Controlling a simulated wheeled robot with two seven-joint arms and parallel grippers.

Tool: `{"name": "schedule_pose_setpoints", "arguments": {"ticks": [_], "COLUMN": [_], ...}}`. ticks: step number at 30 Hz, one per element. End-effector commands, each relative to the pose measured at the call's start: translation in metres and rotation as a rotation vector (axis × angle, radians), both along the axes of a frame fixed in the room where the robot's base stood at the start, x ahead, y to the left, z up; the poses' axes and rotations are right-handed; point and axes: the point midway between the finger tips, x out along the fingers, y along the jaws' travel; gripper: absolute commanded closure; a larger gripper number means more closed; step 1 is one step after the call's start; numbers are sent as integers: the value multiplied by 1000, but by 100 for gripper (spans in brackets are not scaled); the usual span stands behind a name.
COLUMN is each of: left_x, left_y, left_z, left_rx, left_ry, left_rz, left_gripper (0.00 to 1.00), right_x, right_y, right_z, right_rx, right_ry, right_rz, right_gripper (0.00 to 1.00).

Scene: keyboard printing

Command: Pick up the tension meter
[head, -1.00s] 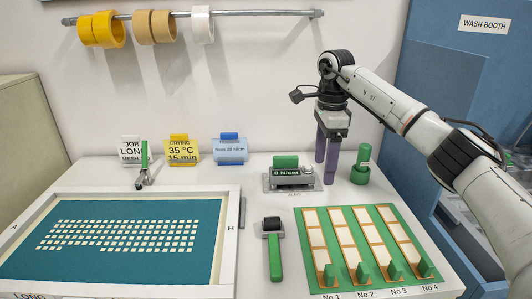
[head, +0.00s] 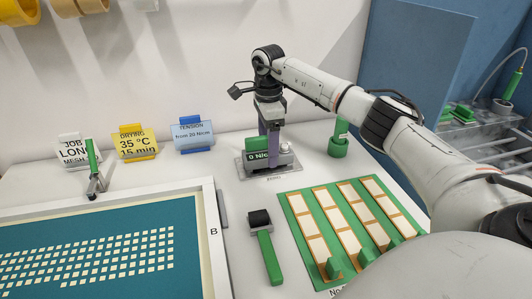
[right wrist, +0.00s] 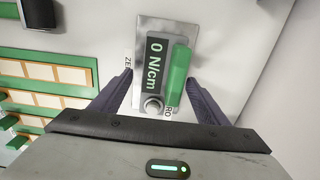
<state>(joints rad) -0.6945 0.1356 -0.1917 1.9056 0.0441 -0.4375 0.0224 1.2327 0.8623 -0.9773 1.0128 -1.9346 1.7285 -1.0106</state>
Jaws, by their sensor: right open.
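The tension meter (head: 259,157) is a grey box with a "0 N/cm" display, standing on a metal plate (head: 291,168) at the back of the table. In the right wrist view the meter (right wrist: 155,62) shows its display, a round knob and a green grip (right wrist: 178,72) on top. My right gripper (head: 268,146) is open and points down over the meter, its purple fingers partly hiding it. In the right wrist view the fingers of this gripper (right wrist: 160,80) lie on either side of the meter and its grip; contact cannot be told. My left gripper is out of view.
A green-handled roller (head: 265,248) and a green board with several card strips (head: 319,232) lie in front. A green holder (head: 338,147) stands right of the meter. The framed screen (head: 130,250) fills the left. Sign cards (head: 192,135) stand behind.

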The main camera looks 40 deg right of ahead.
Motion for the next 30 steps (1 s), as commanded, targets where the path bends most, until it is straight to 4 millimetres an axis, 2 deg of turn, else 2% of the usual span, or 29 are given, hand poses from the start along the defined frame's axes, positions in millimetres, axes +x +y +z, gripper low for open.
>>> {"name": "schedule_pose_setpoints", "arguments": {"ticks": [5, 12, 14, 22, 30], "left_x": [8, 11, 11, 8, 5], "left_y": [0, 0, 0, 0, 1], "left_z": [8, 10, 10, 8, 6], "left_rx": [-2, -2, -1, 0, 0], "left_ry": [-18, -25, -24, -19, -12], "left_rz": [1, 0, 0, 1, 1], "left_gripper": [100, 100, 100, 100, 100], "right_x": [0, 0, 0, 0, 1], "right_y": [0, 0, 0, 0, 0], "right_z": [-19, -21, -21, -21, -17], "right_rx": [-1, 0, 0, 0, 0], "right_ry": [0, -1, -1, -1, -4], "right_rz": [0, 0, 0, 0, 0], "right_gripper": [31, 31, 40, 85, 87]}}
